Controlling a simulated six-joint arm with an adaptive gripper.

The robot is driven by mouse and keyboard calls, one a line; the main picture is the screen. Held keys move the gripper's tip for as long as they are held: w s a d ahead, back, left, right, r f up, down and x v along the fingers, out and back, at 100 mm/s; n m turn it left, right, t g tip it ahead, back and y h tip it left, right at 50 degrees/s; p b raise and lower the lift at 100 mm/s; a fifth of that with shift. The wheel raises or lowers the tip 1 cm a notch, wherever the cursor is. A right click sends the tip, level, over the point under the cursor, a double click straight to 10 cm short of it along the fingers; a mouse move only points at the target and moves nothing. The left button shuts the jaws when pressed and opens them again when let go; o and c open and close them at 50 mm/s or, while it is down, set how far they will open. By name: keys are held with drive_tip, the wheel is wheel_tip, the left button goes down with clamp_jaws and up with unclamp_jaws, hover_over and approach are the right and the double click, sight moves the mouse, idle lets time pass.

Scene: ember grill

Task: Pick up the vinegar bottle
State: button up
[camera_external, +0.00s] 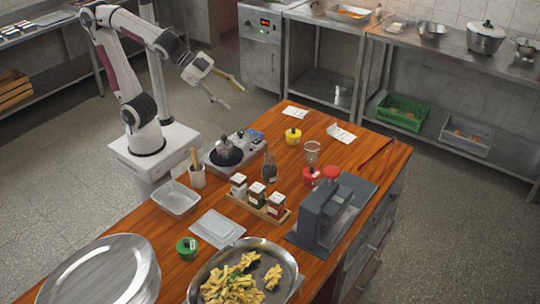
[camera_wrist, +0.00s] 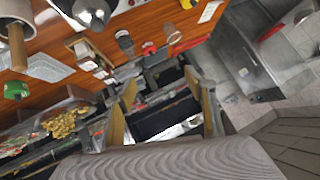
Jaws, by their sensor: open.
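A dark, slim glass bottle (camera_external: 269,169), which looks like the vinegar bottle, stands upright on the wooden table between the burner and the grey press. I cannot read its label. In the wrist view, a dark round shape (camera_wrist: 124,40) seems to be the same bottle, seen from above. My gripper (camera_external: 236,97) is open and empty, high up behind the table's far left edge and well apart from the bottle. Its two yellowish fingers (camera_wrist: 160,80) are spread wide in the wrist view with nothing held between them.
A moka pot (camera_external: 227,148) on a burner stands left of the bottle. A rack of spice jars (camera_external: 258,205) is in front. A red-lidded jar (camera_external: 312,176) and the grey press (camera_external: 325,215) are to the right. A yellow-lidded pot (camera_external: 293,136) is behind.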

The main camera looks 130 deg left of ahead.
drive_tip(key=w+a+r+m+t+h, duration=0.1)
drive_tip(key=w+a+m+t+h, duration=0.15)
drive_tip(key=w, duration=0.75)
drive_tip(key=w+a+m+t+h, duration=0.15)
drive_tip(key=w+a+m, duration=0.25)
drive_tip(key=w, duration=0.6)
wheel_tip(320, 180, down, 9)
drive_tip(key=w+m+g+h, duration=0.1)
drive_tip(key=w+m+h, duration=0.15)
drive_tip(key=h, duration=0.25)
drive_tip(key=s+f+m+g+h, duration=0.1)
drive_tip(key=s+f+h, duration=0.1)
drive_tip(key=f, duration=0.1)
drive_tip(key=s+d+f+g+h, duration=0.1)
drive_tip(key=s+f+g+h, duration=0.1)
drive_tip(key=s+f, duration=0.1)
drive_tip(key=s+f+m+g+h, duration=0.1)
drive_tip(key=s+f+g, duration=0.1)
drive_tip(key=s+f, duration=0.1)
drive_tip(key=shift+s+d+f+m+h, duration=0.2)
drive_tip(key=shift+d+f+m+h, duration=0.15)
drive_tip(key=shift+f, duration=0.25)
drive_tip(key=shift+s+d+f+g+h, duration=0.1)
drive_tip(key=shift+s+d+g+h, duration=0.2)
drive_tip(key=shift+h, duration=0.05)
